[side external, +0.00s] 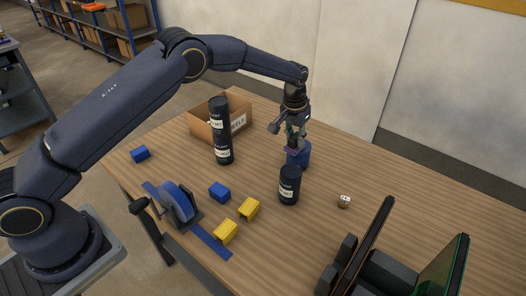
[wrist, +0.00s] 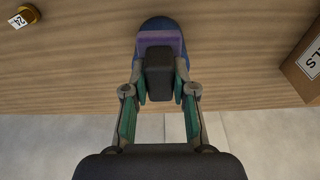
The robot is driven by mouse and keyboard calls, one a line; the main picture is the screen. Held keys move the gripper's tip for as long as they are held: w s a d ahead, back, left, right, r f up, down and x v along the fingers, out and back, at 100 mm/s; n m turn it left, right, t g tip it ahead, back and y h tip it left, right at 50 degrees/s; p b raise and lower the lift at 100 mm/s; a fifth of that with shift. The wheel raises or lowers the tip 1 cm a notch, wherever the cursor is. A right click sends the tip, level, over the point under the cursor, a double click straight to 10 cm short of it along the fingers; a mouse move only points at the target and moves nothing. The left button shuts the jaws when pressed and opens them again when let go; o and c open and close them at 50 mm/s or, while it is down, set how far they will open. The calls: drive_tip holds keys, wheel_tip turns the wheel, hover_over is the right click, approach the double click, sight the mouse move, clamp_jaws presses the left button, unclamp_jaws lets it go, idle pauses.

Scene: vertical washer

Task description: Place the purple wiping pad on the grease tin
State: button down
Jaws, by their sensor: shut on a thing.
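The purple wiping pad (wrist: 160,41) is at the far end of a dark block (wrist: 158,76), which looks like its grip. My gripper (wrist: 159,72) is shut on this block. In the side view my gripper (side external: 291,136) points down, with the purple pad (side external: 292,149) below it. A blue round tin (side external: 305,157), probably the grease tin, stands on the table directly below and beside the pad. In the wrist view the blue tin (wrist: 158,22) shows just beyond the pad. I cannot tell whether pad and tin touch.
A dark canister (side external: 289,187) stands close in front, and a tall stack of dark canisters (side external: 220,132) to the left. A cardboard box (side external: 207,130) is behind. Blue and yellow blocks (side external: 249,208) lie front left. A small brass piece (side external: 344,202) lies right, amid clear table.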

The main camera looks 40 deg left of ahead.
sight(292, 139)
drive_tip(key=c, duration=0.9)
unclamp_jaws()
drive_tip(key=shift+f, duration=0.15)
drive_tip(key=shift+c, duration=0.2)
drive_tip(key=s+a+r, duration=0.1)
drive_tip(key=s+r, duration=0.2)
drive_tip(key=r, duration=0.4)
drive_tip(key=s+a+r+t, duration=0.1)
drive_tip(key=s+a+r, duration=0.15)
drive_tip(key=r, duration=0.55)
drive_tip(key=s+a+r, duration=0.1)
drive_tip(key=s+r, duration=0.3)
drive_tip(key=r, duration=0.3)
drive_tip(key=s+a+r+t, duration=0.1)
drive_tip(key=s+a+r, duration=0.15)
drive_tip(key=s, duration=0.65)
drive_tip(key=s+a+r+t, duration=0.15)
drive_tip(key=s+r, duration=0.25)
drive_tip(key=s, duration=0.5)
drive_tip(key=s+a+f, duration=0.2)
drive_tip(key=s+f, duration=0.2)
drive_tip(key=s, duration=0.7)
drive_tip(key=shift+s+f, duration=0.25)
drive_tip(key=shift+f, duration=0.05)
